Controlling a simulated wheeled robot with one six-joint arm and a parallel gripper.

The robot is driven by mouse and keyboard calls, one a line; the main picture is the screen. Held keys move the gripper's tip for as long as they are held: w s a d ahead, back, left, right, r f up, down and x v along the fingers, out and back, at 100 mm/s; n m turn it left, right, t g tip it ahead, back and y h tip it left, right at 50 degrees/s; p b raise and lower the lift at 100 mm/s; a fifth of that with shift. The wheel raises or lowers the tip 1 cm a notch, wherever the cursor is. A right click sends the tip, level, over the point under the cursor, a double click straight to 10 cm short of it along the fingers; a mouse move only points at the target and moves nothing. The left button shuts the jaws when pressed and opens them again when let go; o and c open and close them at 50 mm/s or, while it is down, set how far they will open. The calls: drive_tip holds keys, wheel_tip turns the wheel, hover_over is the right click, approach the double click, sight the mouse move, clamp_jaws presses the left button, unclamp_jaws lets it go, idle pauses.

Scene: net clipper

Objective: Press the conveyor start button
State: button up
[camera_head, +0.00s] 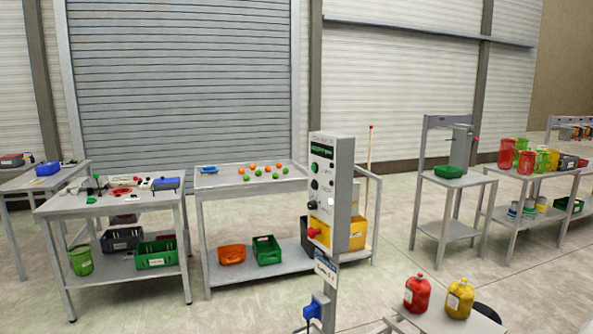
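A grey control box (343,185) stands upright on a post in the middle of the view, its front face turned to the left. On that face are a small dark display with green marks (322,151), dark round controls (314,185) in a column, and a red knob (313,232) near the bottom. The labels are too small to read, so I cannot tell which control is the conveyor start button. My gripper is not in view.
A table with orange and green balls (265,171) stands behind the box to the left. A tool table (125,191) is further left. Red (417,294) and yellow (459,299) jugs stand on a low surface at front right. Floor (250,310) is free before the box, at left.

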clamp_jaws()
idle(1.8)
